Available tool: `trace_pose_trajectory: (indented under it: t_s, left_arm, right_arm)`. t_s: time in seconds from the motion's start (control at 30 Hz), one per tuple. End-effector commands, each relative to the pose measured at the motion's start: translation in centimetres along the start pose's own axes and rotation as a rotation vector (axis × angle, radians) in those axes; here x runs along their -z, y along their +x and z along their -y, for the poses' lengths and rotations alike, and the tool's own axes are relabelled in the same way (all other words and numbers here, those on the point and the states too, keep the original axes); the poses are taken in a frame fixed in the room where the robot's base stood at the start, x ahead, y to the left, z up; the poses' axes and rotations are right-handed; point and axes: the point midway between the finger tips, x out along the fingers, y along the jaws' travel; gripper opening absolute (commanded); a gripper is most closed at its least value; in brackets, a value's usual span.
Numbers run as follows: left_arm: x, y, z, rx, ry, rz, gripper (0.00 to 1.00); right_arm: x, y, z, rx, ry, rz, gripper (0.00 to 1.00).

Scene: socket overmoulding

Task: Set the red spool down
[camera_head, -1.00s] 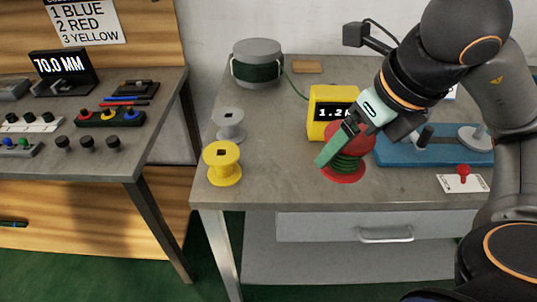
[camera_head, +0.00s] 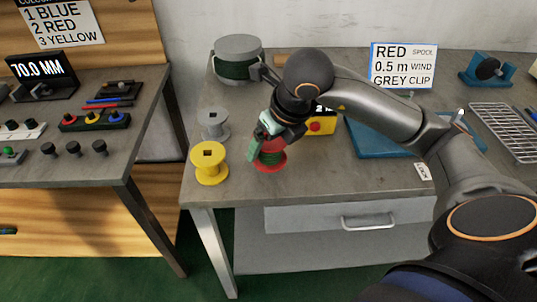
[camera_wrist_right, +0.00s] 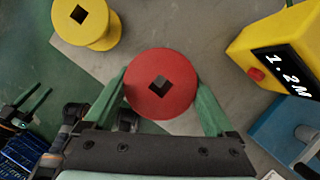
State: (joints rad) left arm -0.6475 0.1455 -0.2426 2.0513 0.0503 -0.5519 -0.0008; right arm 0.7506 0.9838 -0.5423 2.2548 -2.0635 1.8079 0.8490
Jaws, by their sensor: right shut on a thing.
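A grey spool (camera_head: 212,124) stands behind the yellow one. A yellow meter (camera_head: 321,124) reading 1.2 M in the wrist view and a blue fixture (camera_head: 372,140) lie to the right. A cable drum (camera_head: 237,72) stands at the back. Bare bench lies right of the red spool.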

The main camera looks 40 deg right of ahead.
Motion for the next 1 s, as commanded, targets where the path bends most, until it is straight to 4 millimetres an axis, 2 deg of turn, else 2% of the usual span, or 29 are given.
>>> trace_pose_trajectory:
  t_s: [0.07,0.23,0.63,0.67,0.77,1.0]
  left_arm:
    - [-0.1,0.1,0.0,0.001,0.000,-0.001,0.50]
    - [-0.3,0.2,0.1,0.002,0.000,-0.002,0.50]
    - [-0.8,0.4,0.2,0.004,-0.001,0.000,0.50]
    - [-0.7,0.4,0.2,0.004,0.000,0.000,0.50]
    - [-0.7,0.3,0.2,0.004,-0.001,0.002,0.50]
    - [-0.8,0.1,0.3,0.005,0.000,0.006,0.50]
  right_arm:
    - [-0.1,1.1,-0.1,0.000,-0.001,-0.004,0.35]
    - [1.0,3.5,0.0,0.001,0.000,-0.004,0.35]
    - [1.1,4.0,-0.1,0.001,0.000,0.000,0.35]
    - [1.1,4.0,0.0,0.001,0.000,-0.001,0.91]
    - [1.1,3.9,0.0,0.001,0.000,-0.001,1.00]
    - [1.1,3.8,-0.1,0.001,0.000,-0.001,1.00]
